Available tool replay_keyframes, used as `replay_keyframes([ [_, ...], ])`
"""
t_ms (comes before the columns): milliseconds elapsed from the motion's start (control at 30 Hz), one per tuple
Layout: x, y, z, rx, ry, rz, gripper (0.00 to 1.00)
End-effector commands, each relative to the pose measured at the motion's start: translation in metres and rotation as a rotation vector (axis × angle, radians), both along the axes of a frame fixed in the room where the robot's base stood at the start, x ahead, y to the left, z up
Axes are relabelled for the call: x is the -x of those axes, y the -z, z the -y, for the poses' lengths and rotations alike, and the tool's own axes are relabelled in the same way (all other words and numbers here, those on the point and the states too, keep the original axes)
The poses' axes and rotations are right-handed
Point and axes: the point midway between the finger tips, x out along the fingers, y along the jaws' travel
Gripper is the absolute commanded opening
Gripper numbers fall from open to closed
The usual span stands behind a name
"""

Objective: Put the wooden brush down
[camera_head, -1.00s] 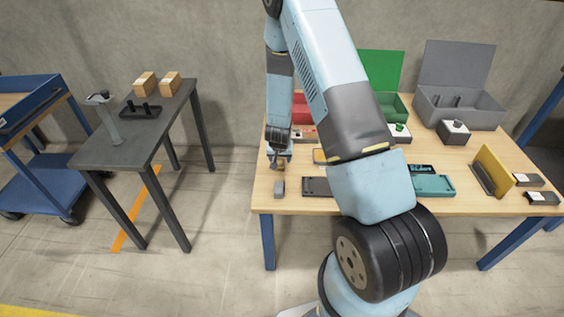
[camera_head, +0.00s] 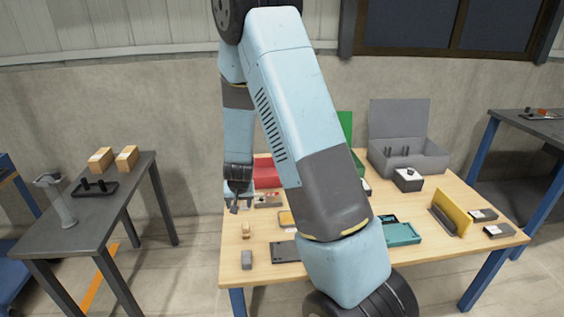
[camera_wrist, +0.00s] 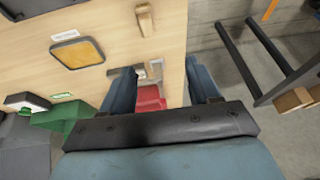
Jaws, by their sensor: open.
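The wooden brush (camera_head: 246,231) is small and light brown. It stands or lies on the wooden table (camera_head: 262,219) near the left edge, behind a small grey block (camera_head: 246,260). In the wrist view the brush (camera_wrist: 144,20) is near the top, apart from my fingers. My gripper (camera_head: 239,207) is open and empty, above the left part of the table and apart from the brush. In the wrist view my gripper (camera_wrist: 163,77) has its two blue-grey fingers spread wide, with nothing held between them.
A red bin (camera_head: 267,172) and an open grey box (camera_head: 405,157) stand at the table's back. A yellow-topped tray (camera_wrist: 77,53) and a dark tray (camera_head: 285,252) lie nearby. A dark side table (camera_head: 90,220) stands left, across a floor gap.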

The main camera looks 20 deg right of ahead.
Motion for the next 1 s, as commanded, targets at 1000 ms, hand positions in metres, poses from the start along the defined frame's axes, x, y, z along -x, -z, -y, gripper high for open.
replay_keyframes([
  [1000,0.166,-0.289,0.0,-0.053,-0.234,0.081,0.61],
])
